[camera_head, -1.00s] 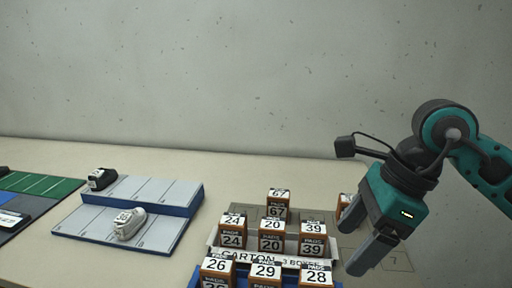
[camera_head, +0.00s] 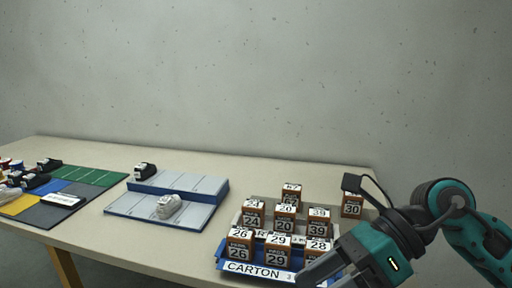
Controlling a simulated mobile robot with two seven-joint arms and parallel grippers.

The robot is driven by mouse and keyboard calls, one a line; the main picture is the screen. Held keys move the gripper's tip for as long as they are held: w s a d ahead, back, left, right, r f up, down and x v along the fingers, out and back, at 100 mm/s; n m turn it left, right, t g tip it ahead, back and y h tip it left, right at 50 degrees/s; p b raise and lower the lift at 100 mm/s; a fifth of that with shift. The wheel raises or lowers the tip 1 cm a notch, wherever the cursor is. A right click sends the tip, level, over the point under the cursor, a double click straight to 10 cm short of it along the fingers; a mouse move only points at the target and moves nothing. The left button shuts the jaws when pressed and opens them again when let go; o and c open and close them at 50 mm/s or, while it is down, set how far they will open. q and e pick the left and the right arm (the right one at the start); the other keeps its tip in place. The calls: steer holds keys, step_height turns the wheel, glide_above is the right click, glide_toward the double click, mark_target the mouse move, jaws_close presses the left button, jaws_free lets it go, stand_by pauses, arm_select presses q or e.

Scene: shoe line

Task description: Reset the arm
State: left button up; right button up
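My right arm, teal and dark grey, comes in from the right edge. Its gripper (camera_head: 318,268) points down and left over the right front of the carton (camera_head: 252,269). A grey finger covers part of the carton's front label and some of the boxes there. The gripper looks open with nothing visible in it; its far finger is hard to make out. My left arm and gripper are not in view.
Several numbered orange-brown boxes (camera_head: 240,244) stand in and behind the carton; box 30 (camera_head: 351,205) stands apart at the right. A grey-blue stepped rack (camera_head: 196,213) holds a white shoe (camera_head: 169,206) and a black shoe (camera_head: 145,171). A coloured mat (camera_head: 88,176) with shoes lies left.

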steer(key=a+r+m+t+y+p, duration=0.2)
steer(key=a+r+m+y, duration=0.25)
steer(key=m+y, duration=0.4)
steer(key=w+d+f+m+t+h+p, duration=0.1)
steer(key=w+d+f+m+t, duration=0.2)
steer(key=m+t, duration=0.6)
steer(key=w+d+f+m+t+h, duration=0.15)
steer(key=w+m+t, duration=0.25)
steer(key=m+t, duration=0.45)
steer(key=d+f+m+h+p, duration=0.1)
steer(key=d+f+m+h, duration=0.5)
steer(key=f+m+h, duration=0.55)
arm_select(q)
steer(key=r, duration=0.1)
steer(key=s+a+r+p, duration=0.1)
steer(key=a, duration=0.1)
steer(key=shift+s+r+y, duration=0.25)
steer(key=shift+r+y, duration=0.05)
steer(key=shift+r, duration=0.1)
arm_select(e)
steer(key=s+d+f+m+g+h, duration=0.2)
steer(key=s+f+m, duration=0.3)
steer(key=f, duration=0.3)
steer(key=s+d+f+m+g+h, duration=0.1)
steer(key=s+f+m+g, duration=0.3)
steer(key=s+f+m, duration=0.1)
step_height(320, 180, down, 3)
steer(key=shift+s+d+r+h, duration=0.15)
steer(key=shift+s+d+h, duration=0.2)
steer(key=shift+s, duration=0.4)
